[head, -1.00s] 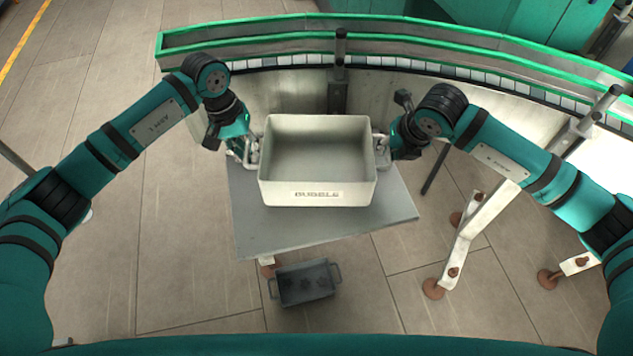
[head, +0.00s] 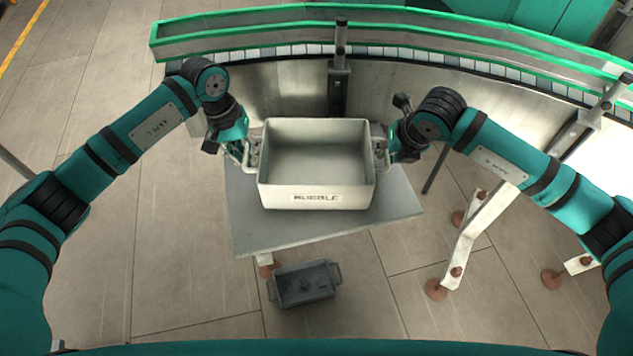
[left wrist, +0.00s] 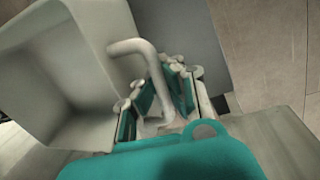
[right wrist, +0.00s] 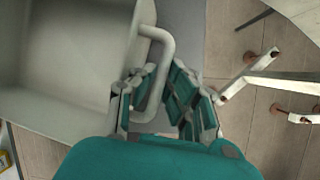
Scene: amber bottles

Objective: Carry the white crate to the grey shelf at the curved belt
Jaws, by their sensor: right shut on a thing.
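The white crate (head: 318,196), an open empty box with dark lettering on its front, is level above or on the grey shelf (head: 290,232); I cannot tell if they touch. My right gripper (head: 384,150) is shut on the crate's right handle (right wrist: 168,55). My left gripper (head: 250,155) is at the left handle (left wrist: 145,55), which passes between its fingers; whether they clamp it is unclear. The curved belt (head: 420,58) runs behind the shelf.
A small grey crate (head: 303,285) with handles is low in front of the shelf. A dark post (head: 340,75) stands at the belt behind the crate. White support legs (head: 465,240) with brown feet stand at the right. The floor at left is clear.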

